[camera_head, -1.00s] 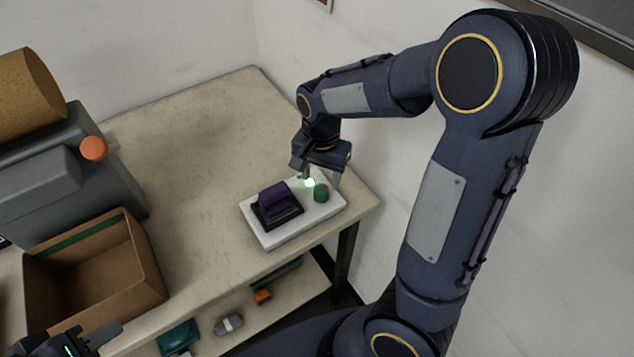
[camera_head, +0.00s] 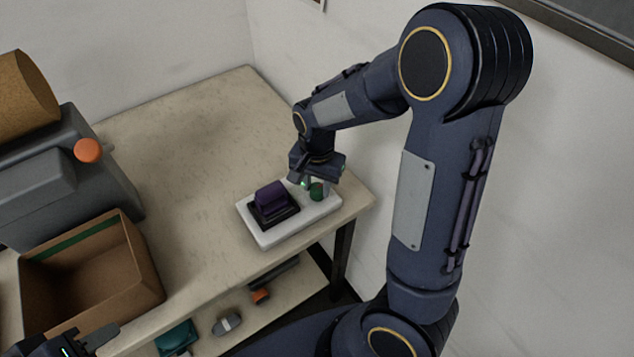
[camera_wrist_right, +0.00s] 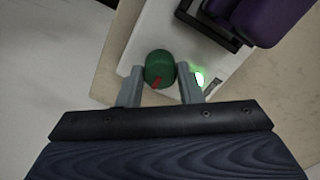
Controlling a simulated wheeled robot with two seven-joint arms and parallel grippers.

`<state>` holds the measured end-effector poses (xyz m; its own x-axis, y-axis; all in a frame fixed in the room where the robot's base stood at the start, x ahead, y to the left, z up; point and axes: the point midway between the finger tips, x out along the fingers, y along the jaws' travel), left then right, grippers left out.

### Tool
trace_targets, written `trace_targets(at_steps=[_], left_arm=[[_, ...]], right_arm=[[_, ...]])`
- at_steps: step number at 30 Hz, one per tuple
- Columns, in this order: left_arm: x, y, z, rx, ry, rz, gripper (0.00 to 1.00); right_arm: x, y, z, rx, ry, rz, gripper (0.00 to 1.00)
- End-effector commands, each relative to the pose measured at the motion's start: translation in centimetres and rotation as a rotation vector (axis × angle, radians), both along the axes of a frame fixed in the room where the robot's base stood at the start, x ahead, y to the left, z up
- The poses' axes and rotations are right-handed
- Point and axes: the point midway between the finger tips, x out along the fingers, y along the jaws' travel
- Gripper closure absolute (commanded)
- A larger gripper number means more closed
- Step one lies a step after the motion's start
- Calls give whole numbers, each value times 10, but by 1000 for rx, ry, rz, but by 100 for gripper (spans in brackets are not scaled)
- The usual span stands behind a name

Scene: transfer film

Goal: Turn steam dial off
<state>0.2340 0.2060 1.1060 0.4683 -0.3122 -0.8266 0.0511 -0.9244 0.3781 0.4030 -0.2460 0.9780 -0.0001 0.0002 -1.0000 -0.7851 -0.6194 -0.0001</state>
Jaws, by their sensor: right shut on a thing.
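The steam dial is a round green knob (camera_head: 317,192) with a red mark, on the right part of a white panel (camera_head: 262,239). A lit green lamp (camera_head: 303,184) is beside it. The dial also shows in the right wrist view (camera_wrist_right: 159,68), between the two grey fingers. My right gripper (camera_head: 312,183) is over the panel and shut on the dial; in the right wrist view its fingers (camera_wrist_right: 160,88) stand on either side of it. My left gripper (camera_head: 90,343) is at the lower left, partly cut off, away from the panel.
A purple rocker-like block (camera_head: 271,197) in a black frame sits on the panel's left part. A cardboard box (camera_head: 140,250) and a grey machine with an orange knob (camera_head: 88,150) stand at the left. The table's middle is clear. A lower shelf holds small objects.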

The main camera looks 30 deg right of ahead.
Motion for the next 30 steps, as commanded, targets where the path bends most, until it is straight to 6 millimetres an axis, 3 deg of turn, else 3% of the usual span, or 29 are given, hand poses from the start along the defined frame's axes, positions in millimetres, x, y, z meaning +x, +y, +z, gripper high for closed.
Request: trace_targets(at_steps=[11,30], left_arm=[[0,0,-3,0,0,0,64],[0,0,-16,0,0,0,64]], right_arm=[[0,0,0,1,0,93,90],[0,-1,-1,1,-1,660,90]])
